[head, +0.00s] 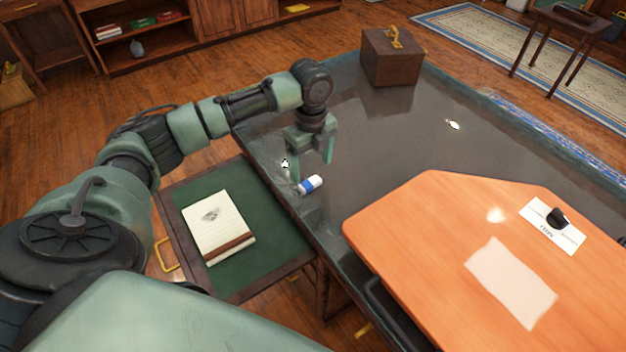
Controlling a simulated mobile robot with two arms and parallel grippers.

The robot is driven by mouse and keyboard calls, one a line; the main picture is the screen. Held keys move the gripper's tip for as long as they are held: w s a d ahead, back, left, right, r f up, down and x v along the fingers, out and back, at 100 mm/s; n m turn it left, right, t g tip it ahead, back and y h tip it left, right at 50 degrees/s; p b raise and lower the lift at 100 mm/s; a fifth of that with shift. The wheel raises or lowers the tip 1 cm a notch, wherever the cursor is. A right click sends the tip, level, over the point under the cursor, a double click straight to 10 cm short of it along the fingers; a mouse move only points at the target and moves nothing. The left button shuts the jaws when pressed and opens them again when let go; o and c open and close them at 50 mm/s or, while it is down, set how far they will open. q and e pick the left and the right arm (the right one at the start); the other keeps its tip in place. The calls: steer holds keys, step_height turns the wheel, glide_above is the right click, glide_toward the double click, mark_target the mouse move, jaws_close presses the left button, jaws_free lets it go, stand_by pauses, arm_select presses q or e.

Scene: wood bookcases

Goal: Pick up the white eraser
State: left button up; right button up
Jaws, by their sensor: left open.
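The white eraser (314,181) has a blue sleeve and lies on the dark grey desk top (385,130), near its left edge. My left gripper (311,172) is open and points down over the eraser. Its two fingers are parted, and nothing is between them that I can make out. The fingertips look just above or behind the eraser; the exact height gap is hard to tell. My right gripper is not in view.
A brown box (391,62) stands at the desk's far end. An open drawer with a notepad (217,226) juts out at left. An orange board (430,240) with papers covers the near right. The middle of the desk is mostly clear.

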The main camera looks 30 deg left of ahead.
mark_target(311, 183)
arm_select(q)
steer(key=shift+s+d+f, duration=0.1)
steer(key=shift+s+f, duration=0.1)
steer(key=shift+f, duration=0.4)
steer(key=shift+s+d+f, duration=0.1)
steer(key=shift+s+f, duration=0.05)
steer(key=shift+f, duration=0.4)
step_height(311, 183, down, 2)
steer(key=shift+w+f+p, duration=0.1)
steer(key=shift+f+p, duration=0.15)
steer(key=shift+p, duration=0.05)
steer(key=shift+f, duration=0.2)
steer(key=c, duration=1.4)
steer(key=shift+c, duration=0.2)
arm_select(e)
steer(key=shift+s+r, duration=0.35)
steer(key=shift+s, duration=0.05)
arm_select(q)
steer(key=shift+r, duration=0.65)
step_height(311, 183, up, 19)
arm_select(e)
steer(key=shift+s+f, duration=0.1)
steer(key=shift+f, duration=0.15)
